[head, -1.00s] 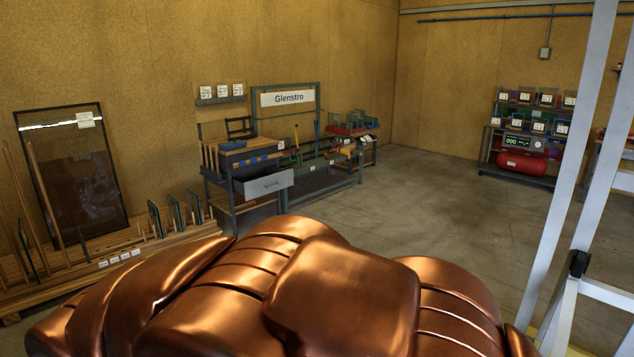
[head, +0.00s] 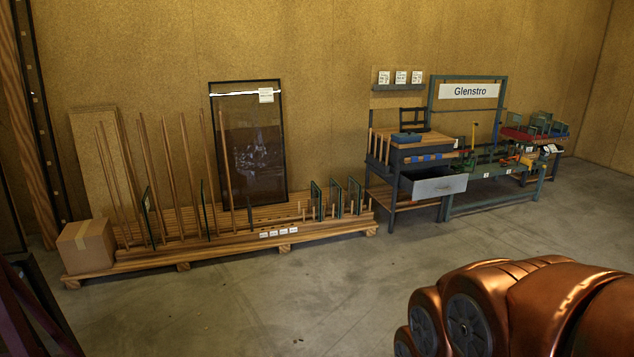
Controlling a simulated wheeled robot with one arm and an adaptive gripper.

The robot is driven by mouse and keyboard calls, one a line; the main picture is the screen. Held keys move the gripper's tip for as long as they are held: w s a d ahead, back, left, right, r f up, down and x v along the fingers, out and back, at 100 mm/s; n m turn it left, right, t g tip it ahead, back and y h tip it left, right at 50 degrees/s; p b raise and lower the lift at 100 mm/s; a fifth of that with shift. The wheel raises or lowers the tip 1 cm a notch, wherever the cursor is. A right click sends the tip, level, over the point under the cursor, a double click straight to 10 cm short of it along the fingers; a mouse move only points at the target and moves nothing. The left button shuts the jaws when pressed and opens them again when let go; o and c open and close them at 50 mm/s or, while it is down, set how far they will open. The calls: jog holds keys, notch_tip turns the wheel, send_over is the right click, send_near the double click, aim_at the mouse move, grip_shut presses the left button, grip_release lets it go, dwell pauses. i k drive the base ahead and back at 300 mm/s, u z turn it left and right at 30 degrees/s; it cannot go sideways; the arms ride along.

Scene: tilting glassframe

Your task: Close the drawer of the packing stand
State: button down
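The packing stand (head: 403,160) is a dark grey stand with a wooden top, across the room by the back wall, right of the middle of the head view. Its drawer (head: 438,187) has a light grey front and is pulled out toward the front right. A blue box and a black frame are on the stand's top. My gripper is not in view. A copper-coloured part of my own body fills the lower right corner, well apart from the stand.
A wooden pallet rack (head: 230,235) with upright sticks and glass panes stands left of the stand. A cardboard box (head: 87,246) sits at its left end. The Glenstro bench (head: 490,188) adjoins the stand on the right. The concrete floor (head: 300,300) in front is clear.

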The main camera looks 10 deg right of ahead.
aim_at(442, 180)
jog(key=z, duration=0.95)
jog(key=i, duration=1.8)
jog(key=z, duration=0.35)
jog(key=i, duration=2.2)
jog(key=u, duration=1.05)
jog(key=i, duration=1.05)
jog(key=u, duration=0.55)
